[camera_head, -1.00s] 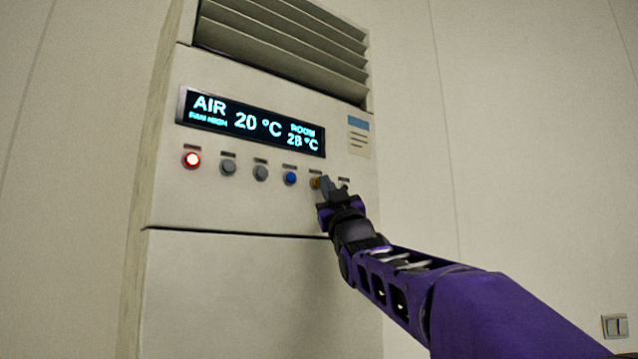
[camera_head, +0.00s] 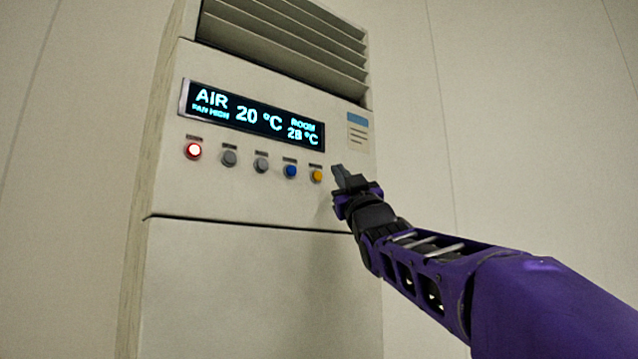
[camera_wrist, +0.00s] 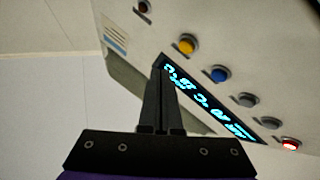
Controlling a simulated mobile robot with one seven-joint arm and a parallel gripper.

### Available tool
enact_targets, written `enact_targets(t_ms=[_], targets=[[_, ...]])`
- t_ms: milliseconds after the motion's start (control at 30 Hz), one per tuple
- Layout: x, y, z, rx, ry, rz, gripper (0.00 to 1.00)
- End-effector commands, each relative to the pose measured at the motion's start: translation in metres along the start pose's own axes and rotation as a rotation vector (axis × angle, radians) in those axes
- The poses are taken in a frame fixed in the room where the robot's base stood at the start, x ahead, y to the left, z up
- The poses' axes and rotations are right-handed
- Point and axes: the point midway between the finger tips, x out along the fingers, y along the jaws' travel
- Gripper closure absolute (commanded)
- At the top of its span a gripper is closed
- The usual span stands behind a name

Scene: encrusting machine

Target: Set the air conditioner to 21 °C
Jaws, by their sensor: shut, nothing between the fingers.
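The air conditioner (camera_head: 240,280) is a tall beige cabinet. Its display (camera_head: 252,117) reads AIR 20 °C, FAN HIGH, ROOM 28 °C. Below it runs a row of buttons: a lit red one (camera_head: 193,151), two grey ones (camera_head: 229,157) (camera_head: 261,165), a blue one (camera_head: 290,171) and a yellow one (camera_head: 316,175). My gripper (camera_head: 339,172) is shut and empty, just right of the yellow button, and hides the row's right end. In the wrist view, the yellow button (camera_wrist: 186,44) and a dark reddish button (camera_wrist: 143,6) beyond it are both clear of the fingers (camera_wrist: 160,75).
A louvred vent (camera_head: 285,45) is above the display. A label with a blue band (camera_head: 357,130) is on the panel's right side. Plain wall surrounds the cabinet, with free room to its right.

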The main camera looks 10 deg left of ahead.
Motion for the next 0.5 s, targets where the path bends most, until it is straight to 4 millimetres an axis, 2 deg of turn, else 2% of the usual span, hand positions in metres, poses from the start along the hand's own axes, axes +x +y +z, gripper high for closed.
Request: enact_targets(t_ms=[200,500], targets=[[-0.0130,0.0089,-0.0080,-0.001,0.000,0.000,1.00],[-0.0134,0.0100,-0.0100,0.000,0.000,0.000,1.00]])
